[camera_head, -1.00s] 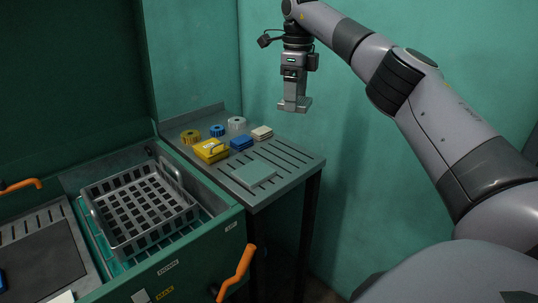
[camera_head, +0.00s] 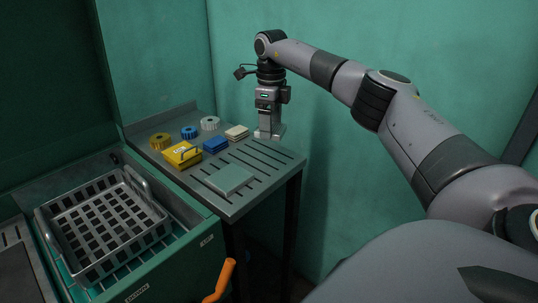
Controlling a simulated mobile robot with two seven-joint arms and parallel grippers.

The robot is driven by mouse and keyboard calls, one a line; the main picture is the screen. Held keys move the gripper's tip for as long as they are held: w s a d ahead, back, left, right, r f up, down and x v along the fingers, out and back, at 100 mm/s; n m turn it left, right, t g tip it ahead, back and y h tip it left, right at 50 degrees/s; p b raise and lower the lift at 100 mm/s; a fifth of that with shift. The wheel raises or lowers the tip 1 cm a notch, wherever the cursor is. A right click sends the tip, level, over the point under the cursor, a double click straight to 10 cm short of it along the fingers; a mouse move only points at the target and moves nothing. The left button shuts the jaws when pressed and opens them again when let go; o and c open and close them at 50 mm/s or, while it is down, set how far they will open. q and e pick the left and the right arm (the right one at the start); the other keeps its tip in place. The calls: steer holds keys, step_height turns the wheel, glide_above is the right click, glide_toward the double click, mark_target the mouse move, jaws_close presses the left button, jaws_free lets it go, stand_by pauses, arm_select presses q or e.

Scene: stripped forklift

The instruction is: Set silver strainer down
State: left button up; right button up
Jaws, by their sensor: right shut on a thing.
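My right gripper (camera_head: 268,125) comes in from the right and points down at the back right edge of the slotted grey side table (camera_head: 275,160). It is shut on a small silver piece (camera_head: 270,134), which appears to be the silver strainer. The piece blends with the grey fingers, so its full shape is hard to tell. It looks low, near tabletop height; I cannot tell whether it touches the table. My left gripper is not in view.
On the table are yellow (camera_head: 160,141), blue (camera_head: 189,132) and white (camera_head: 210,123) ribbed caps, a yellow box (camera_head: 182,154), a blue block (camera_head: 216,145), a beige stack (camera_head: 237,132) and a pale green pad (camera_head: 230,179). A grey basket (camera_head: 160,222) stands left. The slotted right part is clear.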

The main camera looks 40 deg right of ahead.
mark_target(271, 162)
step_height(271, 162, down, 9)
stand_by(0.4)
steer(key=shift+f, duration=0.1)
steer(key=o, duration=1.2)
steer(key=shift+f, duration=0.1)
step_height(271, 162, up, 12)
steer(key=shift+r, duration=0.2)
